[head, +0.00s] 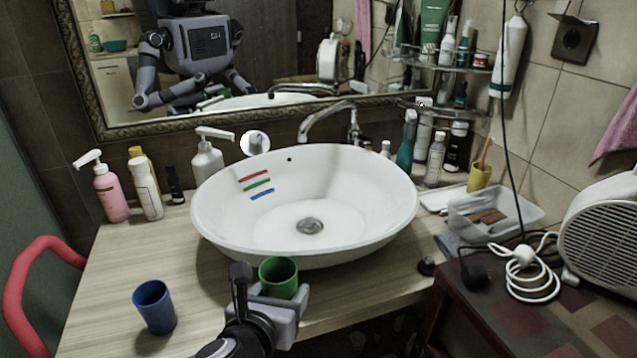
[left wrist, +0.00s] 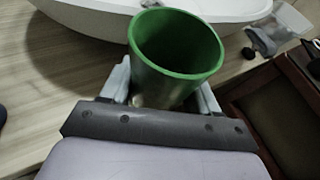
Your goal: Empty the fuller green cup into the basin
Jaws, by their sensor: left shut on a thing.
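A green cup (head: 278,277) is held upright by my left gripper (head: 268,300) in front of the basin, near the counter's front edge. In the left wrist view the green cup (left wrist: 176,50) sits between the two fingers of the left gripper (left wrist: 165,92), which are shut on it. Its inside looks green and I cannot make out any contents. The white oval basin (head: 305,240) stands behind the cup, with coloured stripes on its inner wall and a drain in the middle. No second green cup shows. My right gripper is not in view.
A blue cup (head: 154,306) stands on the counter (head: 112,265) to the left. Bottles, including a pink pump bottle (head: 110,193), line the back left. A faucet (head: 340,112) reaches over the basin's rear. A clear tray (head: 495,212) and a heater (head: 605,235) sit at the right.

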